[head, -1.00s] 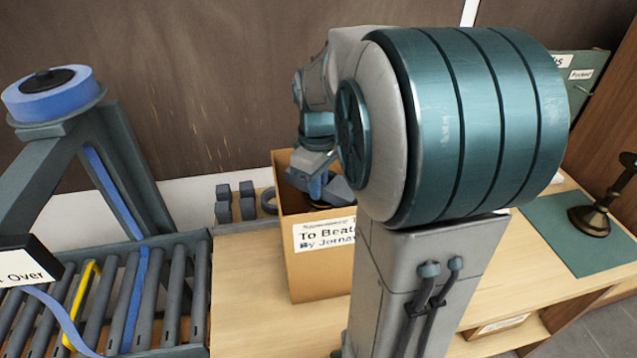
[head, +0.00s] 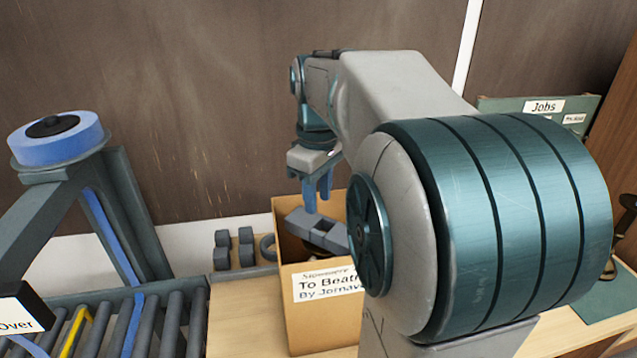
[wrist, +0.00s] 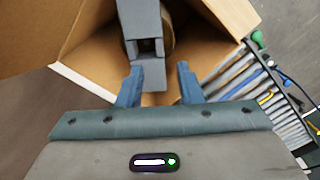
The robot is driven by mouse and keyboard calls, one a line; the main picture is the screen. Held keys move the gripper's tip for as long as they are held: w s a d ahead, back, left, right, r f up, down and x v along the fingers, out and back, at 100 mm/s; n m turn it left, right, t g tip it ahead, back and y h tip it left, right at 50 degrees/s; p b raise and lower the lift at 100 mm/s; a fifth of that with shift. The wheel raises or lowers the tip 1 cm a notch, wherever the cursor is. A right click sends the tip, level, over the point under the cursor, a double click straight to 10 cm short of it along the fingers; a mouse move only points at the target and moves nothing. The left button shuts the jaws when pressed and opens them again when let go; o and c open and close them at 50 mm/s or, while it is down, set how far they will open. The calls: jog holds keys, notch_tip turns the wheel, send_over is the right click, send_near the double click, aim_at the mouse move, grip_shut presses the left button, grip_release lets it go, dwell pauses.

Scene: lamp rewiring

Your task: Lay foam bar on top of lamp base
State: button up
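The grey foam bar (head: 318,228), with a notched middle, lies inside the open cardboard box. In the wrist view the foam bar (wrist: 143,25) runs from the top edge down to between my fingertips. A brass-coloured round part, apparently the lamp base (wrist: 168,38), shows beneath and beside the bar. The bar hides most of it, and exact contact between them cannot be told. My gripper (head: 318,193) points down over the box with its blue fingers apart. In the wrist view my gripper (wrist: 159,85) is open, with a gap between the fingers and nothing held.
The cardboard box (head: 318,318) has a label on its front and stands on the wooden table. A roller conveyor (head: 120,325) is at the left. A green Jobs board (head: 540,108) stands behind right.

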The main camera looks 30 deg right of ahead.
jog(key=s+a+f+m+t, duration=0.4)
jog(key=s+a+f, duration=0.4)
jog(key=s+a, duration=0.2)
jog(key=shift+s+m, duration=0.9)
jog(key=shift+s, duration=0.1)
